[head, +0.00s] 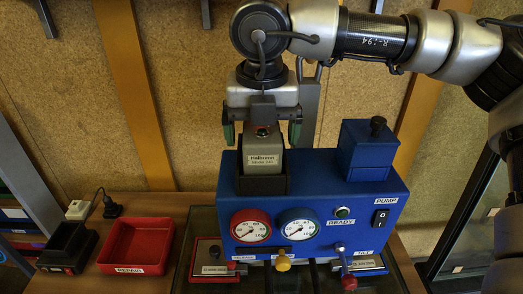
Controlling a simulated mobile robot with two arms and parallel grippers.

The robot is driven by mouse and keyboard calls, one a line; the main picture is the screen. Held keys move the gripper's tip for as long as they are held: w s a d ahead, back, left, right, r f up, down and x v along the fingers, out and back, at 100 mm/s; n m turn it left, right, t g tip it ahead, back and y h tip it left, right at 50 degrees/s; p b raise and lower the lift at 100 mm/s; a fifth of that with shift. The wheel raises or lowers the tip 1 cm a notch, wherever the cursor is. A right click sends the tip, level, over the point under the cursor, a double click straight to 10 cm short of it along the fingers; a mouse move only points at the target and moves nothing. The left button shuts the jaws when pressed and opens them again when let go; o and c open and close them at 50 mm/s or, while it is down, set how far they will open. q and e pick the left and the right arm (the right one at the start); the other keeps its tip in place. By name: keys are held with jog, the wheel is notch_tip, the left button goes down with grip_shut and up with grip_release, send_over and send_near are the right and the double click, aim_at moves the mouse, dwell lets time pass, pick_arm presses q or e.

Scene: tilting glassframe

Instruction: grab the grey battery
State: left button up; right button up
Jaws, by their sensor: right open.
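The grey battery (264,158) stands upright in a dark slot on the left top of the blue pump unit (330,195). It has a white label on its front. My right gripper (262,134) comes down from above, its green-padded fingers open on the left and right of the battery's top. I cannot tell whether the fingers touch the battery. My left gripper is not in the view.
A red tray (138,246) and a black charger (67,248) stand on the wooden table to the left. Gauges and knobs cover the front.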

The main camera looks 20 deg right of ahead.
jog(key=shift+f, duration=0.1)
jog(key=shift+c, duration=0.4)
jog(key=c, duration=1.3)
jog(key=shift+c, duration=0.2)
